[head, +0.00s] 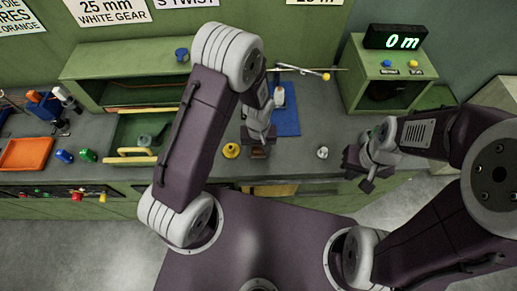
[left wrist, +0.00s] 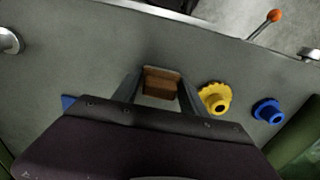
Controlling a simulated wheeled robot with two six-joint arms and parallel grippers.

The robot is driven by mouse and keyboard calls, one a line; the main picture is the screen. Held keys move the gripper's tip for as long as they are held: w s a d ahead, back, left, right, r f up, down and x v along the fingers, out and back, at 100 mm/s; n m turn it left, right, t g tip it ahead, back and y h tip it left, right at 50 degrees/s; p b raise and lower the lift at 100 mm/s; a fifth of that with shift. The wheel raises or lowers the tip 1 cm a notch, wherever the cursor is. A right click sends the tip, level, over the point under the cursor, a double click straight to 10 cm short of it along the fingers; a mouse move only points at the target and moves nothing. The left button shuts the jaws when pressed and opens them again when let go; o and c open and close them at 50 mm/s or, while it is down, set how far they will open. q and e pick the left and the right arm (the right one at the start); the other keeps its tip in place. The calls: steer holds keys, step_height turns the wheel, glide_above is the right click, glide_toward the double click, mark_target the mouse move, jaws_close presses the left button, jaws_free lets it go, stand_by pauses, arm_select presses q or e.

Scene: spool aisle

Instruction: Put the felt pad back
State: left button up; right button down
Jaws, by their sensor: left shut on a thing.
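My left gripper (head: 259,148) points down over the front of the bench. It is shut on a small brown block, which looks like the felt pad (head: 258,154). In the left wrist view the felt pad (left wrist: 160,84) sits between the two fingers (left wrist: 160,90). I cannot tell whether the pad touches the bench top. My right gripper (head: 363,170) hangs empty at the right, by the bench's front edge, with its fingers apart.
A yellow gear (head: 231,150) stands just left of the left gripper, and a blue gear (left wrist: 268,110) shows beyond it in the wrist view. A blue mat (head: 287,118) lies behind. A small metal part (head: 322,152) stands to the right. An orange tray (head: 26,154) is far left.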

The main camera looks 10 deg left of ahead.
mark_target(259, 148)
arm_select(q)
steer(key=o, duration=1.3)
step_height(259, 148, up, 12)
steer(key=s+a+m, duration=0.1)
steer(key=s+a, duration=0.1)
steer(key=s+a+r+m, duration=0.1)
steer(key=s+a, duration=0.1)
steer(key=s, duration=0.1)
steer(key=s+a+r+m+t, duration=0.1)
steer(key=s+a, duration=0.2)
steer(key=shift+a, duration=0.1)
